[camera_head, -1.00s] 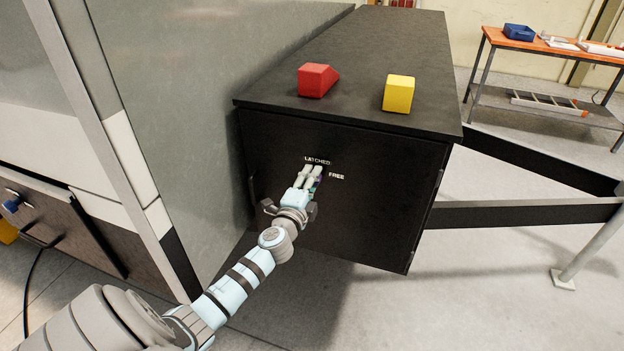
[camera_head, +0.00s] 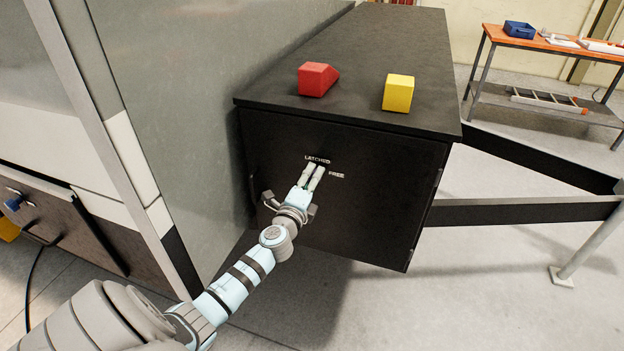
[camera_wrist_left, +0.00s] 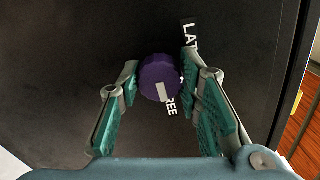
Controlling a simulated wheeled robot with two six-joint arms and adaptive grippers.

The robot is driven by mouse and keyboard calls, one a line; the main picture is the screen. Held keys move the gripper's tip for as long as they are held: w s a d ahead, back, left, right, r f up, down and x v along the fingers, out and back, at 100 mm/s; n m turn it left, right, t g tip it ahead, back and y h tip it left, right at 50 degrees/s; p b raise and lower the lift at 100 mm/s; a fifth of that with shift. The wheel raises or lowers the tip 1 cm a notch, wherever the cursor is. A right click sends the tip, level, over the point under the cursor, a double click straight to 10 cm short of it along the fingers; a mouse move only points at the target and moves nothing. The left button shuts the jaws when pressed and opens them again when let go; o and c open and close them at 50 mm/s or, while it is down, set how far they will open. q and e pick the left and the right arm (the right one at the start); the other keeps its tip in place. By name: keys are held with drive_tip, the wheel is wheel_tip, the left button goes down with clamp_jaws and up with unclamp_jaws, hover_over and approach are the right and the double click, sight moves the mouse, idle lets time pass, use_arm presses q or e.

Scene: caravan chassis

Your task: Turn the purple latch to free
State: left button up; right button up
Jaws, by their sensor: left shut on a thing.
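The purple latch (camera_wrist_left: 153,72) is a round knob on the dark front face of the chest. It shows in the left wrist view between the two fingers of my left gripper (camera_wrist_left: 163,85), which is shut on it. A white mark on the knob lies on its lower edge, on the side of the FREE label (camera_wrist_left: 172,106). The LATCHED label (camera_wrist_left: 188,32) is partly hidden by a finger. In the head view my left gripper (camera_head: 314,174) reaches the face just below LATCHED and hides the knob. My right gripper is not in view.
A red block (camera_head: 315,80) and a yellow block (camera_head: 398,93) sit on the black chest top (camera_head: 370,50). A grey wall panel (camera_head: 190,120) stands close on the left. A workbench (camera_head: 560,45) with a blue bin is at the back right. Dark frame bars extend right.

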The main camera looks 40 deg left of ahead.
use_arm(q)
drive_tip(key=o, duration=1.1)
drive_tip(key=shift+o, duration=0.2)
drive_tip(key=v, duration=1.2)
drive_tip(key=shift+w, duration=0.1)
